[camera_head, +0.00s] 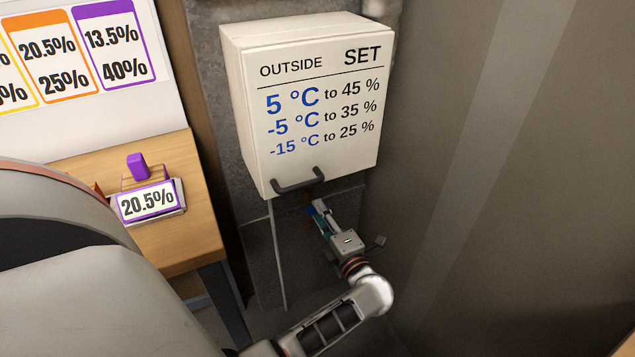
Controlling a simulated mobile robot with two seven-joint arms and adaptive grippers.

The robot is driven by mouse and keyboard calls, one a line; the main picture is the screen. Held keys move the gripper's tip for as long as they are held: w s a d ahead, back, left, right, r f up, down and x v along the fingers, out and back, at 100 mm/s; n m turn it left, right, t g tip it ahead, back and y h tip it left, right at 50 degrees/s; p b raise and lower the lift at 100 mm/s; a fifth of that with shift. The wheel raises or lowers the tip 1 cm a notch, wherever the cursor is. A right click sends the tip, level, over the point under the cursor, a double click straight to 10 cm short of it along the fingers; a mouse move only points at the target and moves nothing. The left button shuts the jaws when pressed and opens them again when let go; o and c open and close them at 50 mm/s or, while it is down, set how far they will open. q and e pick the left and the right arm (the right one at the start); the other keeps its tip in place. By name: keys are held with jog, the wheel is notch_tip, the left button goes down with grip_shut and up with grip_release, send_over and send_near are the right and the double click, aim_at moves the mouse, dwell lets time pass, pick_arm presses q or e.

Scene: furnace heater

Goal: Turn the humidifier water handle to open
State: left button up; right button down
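A white box (330,110) marked "OUTSIDE" and "SET" hangs on the wall, with a dark bar handle (299,183) at its lower edge. Whether the fingers are open or shut does not show. My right gripper is not in view.
A wooden table (195,225) stands left of the box, bearing a purple slider (138,166) and a "20.5%" tag (147,202). A thin pipe (277,255) runs down below the box. A grey wall (480,180) closes off the right.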

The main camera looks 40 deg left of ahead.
pick_arm(q)
jog(key=shift+c, duration=0.2)
grip_shut()
jog(key=n+b, duration=0.2)
jog(key=n, duration=0.2)
jog(key=shift+f, duration=0.1)
jog(key=shift+n, duration=0.3)
